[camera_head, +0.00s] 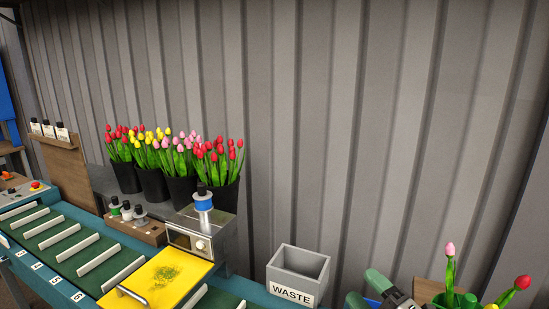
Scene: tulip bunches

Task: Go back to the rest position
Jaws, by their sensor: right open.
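My right gripper (367,291) shows at the bottom edge, right of the waste bin. Its two green fingertips stand apart with nothing seen between them, so it is open. Its arm is mostly cut off by the frame. My left gripper is not in view. A pink tulip (450,249) and a red tulip (522,282) stand at the lower right, near a green holder (458,299), to the right of my gripper. Several dark buckets (153,184) of red, yellow and pink tulips stand against the wall at left.
A grey bin (299,266) labelled WASTE stands left of my right gripper. A green conveyor (62,246) with white dividers runs along the lower left to a metal machine with a yellow plate (160,276). A corrugated wall (360,130) closes the back.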

